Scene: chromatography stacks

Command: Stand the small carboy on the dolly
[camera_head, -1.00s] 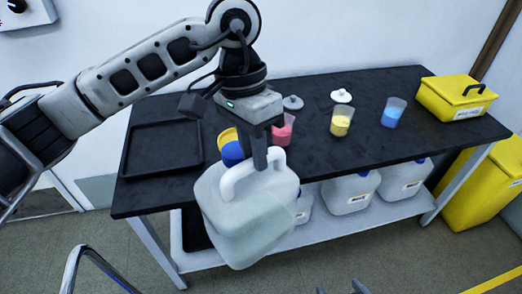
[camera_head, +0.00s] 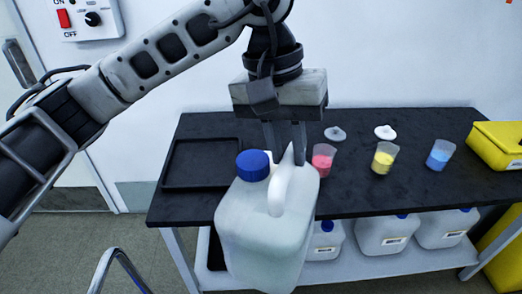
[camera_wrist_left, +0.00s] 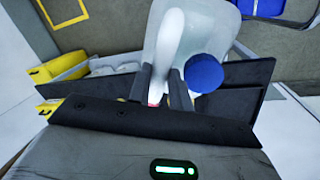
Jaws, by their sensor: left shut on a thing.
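A white, translucent carboy (camera_head: 262,230) with a blue cap (camera_head: 252,165) hangs nearly upright in front of the bench. My left gripper (camera_head: 285,140) is above it, shut on its handle (camera_head: 280,190). In the left wrist view the carboy (camera_wrist_left: 222,35) shows beyond the fingers (camera_wrist_left: 160,85), with its blue cap (camera_wrist_left: 205,73) on the right. A blue-edged thing (camera_wrist_left: 270,8) at the top right of that view is partly cut off; I cannot tell whether it is the dolly. My right gripper is not in view.
The black bench (camera_head: 400,190) holds a black tray (camera_head: 200,163), beakers of pink, yellow and blue liquid, and a yellow box (camera_head: 497,147). Several carboys (camera_head: 385,235) stand on its lower shelf (camera_head: 350,268). A curved metal rail (camera_head: 112,258) stands at the lower left.

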